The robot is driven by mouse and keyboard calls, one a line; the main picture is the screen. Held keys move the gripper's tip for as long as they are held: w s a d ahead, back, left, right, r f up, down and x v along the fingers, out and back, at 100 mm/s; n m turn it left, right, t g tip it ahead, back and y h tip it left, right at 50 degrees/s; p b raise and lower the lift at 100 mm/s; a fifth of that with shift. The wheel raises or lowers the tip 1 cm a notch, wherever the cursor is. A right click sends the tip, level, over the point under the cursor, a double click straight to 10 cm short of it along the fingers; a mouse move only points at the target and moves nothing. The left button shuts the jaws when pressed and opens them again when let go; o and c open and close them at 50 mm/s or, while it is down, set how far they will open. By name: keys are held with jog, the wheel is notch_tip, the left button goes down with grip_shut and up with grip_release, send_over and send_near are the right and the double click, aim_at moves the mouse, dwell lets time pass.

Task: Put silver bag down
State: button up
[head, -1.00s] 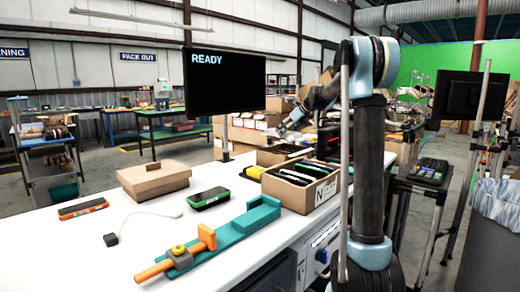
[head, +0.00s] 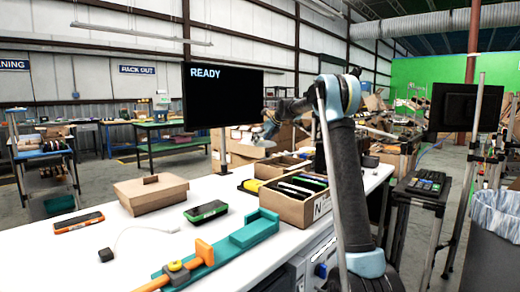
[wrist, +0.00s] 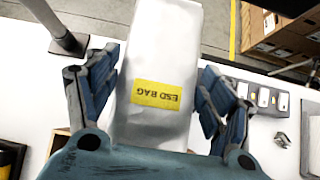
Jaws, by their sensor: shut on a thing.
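The silver bag (wrist: 165,60) is a pale, flat pouch with a yellow "ESD BAG" label, upside down in the wrist view. My gripper (wrist: 160,72) has one blue-grey finger on each side of the bag and is shut on it. The bag's far end runs past the top of the wrist view. In the head view my gripper (head: 270,122) is beyond the cartons, in front of the background clutter, above the far part of the white table (head: 120,225). The bag is too small there to make out clearly.
Open cartons (head: 292,208) with dividers and dark items stand by the table's right edge. A lidded brown box (head: 150,196), a green-edged device (head: 205,211), an orange-edged device (head: 79,222) and a teal fixture (head: 235,240) occupy the front. A monitor (head: 222,100) stands behind.

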aim_at(260, 146)
jog(key=shift+w+a+f, duration=0.15)
jog(key=shift+w+a, duration=0.05)
jog(key=shift+a, duration=0.1)
jog(key=shift+f, duration=1.6)
jog(key=shift+f, duration=0.65)
jog(key=o, duration=1.1)
jog(key=shift+r, duration=0.1)
jog(key=shift+r, duration=0.25)
jog(key=v, duration=1.2)
jog(key=shift+r, duration=0.3)
jog(key=shift+d, duration=0.1)
